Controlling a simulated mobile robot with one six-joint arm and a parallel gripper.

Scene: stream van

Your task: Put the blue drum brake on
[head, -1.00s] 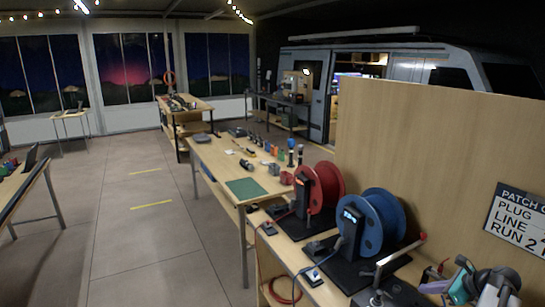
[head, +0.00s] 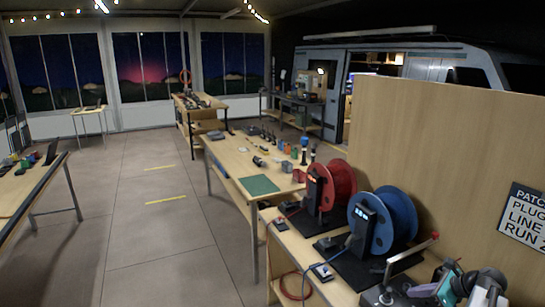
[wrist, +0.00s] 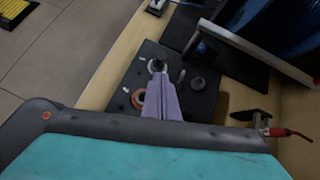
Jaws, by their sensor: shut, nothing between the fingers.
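The blue drum (head: 398,215) stands on its dark stand on the bench in the head view, beside the red drum. Part of it shows at the upper right of the wrist view (wrist: 295,20). A light bar with a red end (head: 412,256) stands at its near side. I cannot tell which part is the brake or how it is set. A dark control box (wrist: 178,72) with knobs and an orange ring lies under my gripper in the wrist view. My gripper (wrist: 160,98) is shut and empty, its purple fingers over this box and partly hiding it.
The red drum (head: 332,190) stands farther along the bench. A wooden panel (head: 450,150) rises behind the drums. Blue and red cables trail over the bench's front edge. A green mat (head: 259,184) lies on the farther table. The floor at left is open.

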